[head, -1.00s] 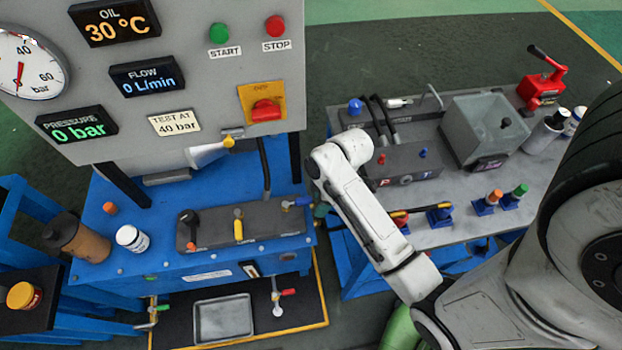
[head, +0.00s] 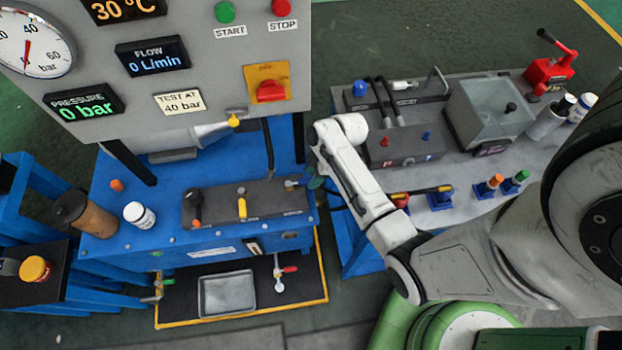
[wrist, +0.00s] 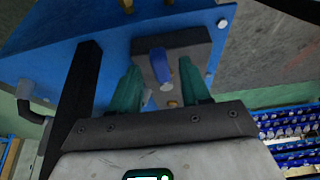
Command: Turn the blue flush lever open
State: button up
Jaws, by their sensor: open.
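The blue flush lever (head: 297,183) is at the right end of the dark valve block (head: 262,204) on the blue bench, beside a yellow lever and a black-and-orange lever. In the wrist view the blue lever (wrist: 162,69) shows between the two teal fingertips of my gripper (wrist: 161,82). The fingers are apart, one on each side of it; I cannot tell whether either touches it. In the head view only a bit of teal fingertip (head: 315,183) shows just right of the lever. My arm hides the rest of the gripper.
The grey control panel (head: 205,75) stands behind the valve block, with a dark post and hose near the lever. A metal tray (head: 227,293) lies below the bench front. A grey side table (head: 470,209) with several fittings stands to the right.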

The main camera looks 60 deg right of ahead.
jog(key=shift+b+x, duration=0.35)
jog(key=shift+x, duration=0.4)
jog(key=shift+c, duration=0.5)
grip_shut()
